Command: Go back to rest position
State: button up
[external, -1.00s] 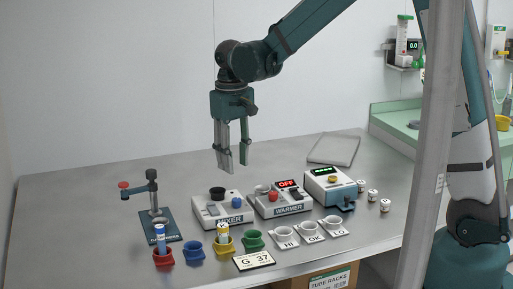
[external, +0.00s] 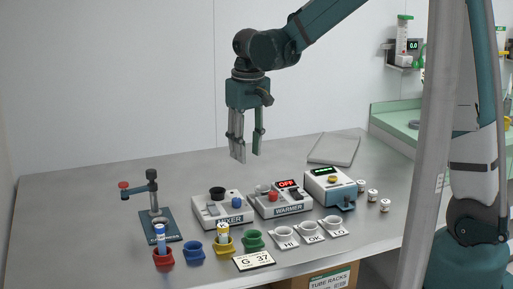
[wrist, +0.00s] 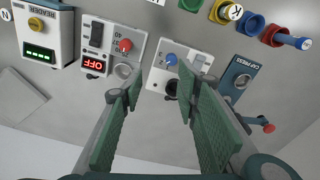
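My gripper (external: 246,156) hangs in the air above the back of the table, behind and above the mixer (external: 219,208) and the warmer (external: 280,198). Its two fingers point down and stand apart, with nothing between them. In the wrist view, my gripper (wrist: 160,95) also shows open and empty, its green finger pads spread. Beyond the fingertips in that view lie the mixer (wrist: 188,62) and the warmer (wrist: 128,45), whose display reads OFF. My upper arm reaches in from the top right in the external view.
The cap press (external: 154,212) stands at left. Red (external: 163,257), blue (external: 194,251), yellow (external: 224,246) and green (external: 253,240) cups line the front; red and yellow hold tubes. The reader (external: 329,186), white cups (external: 308,230) and a flat tray (external: 335,149) are at right. Back left is bare.

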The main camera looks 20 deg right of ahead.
jog(key=s+d+r+t, duration=0.2)
jog(key=s+d+r, duration=0.3)
jog(key=d+r, duration=0.3)
jog(key=s+d+r+m+t, duration=0.3)
jog(key=s+d+t, duration=0.1)
jog(key=s+d, duration=1.4)
jog(key=shift+t, duration=0.3)
jog(key=shift+d, duration=0.1)
dwell(2.7)
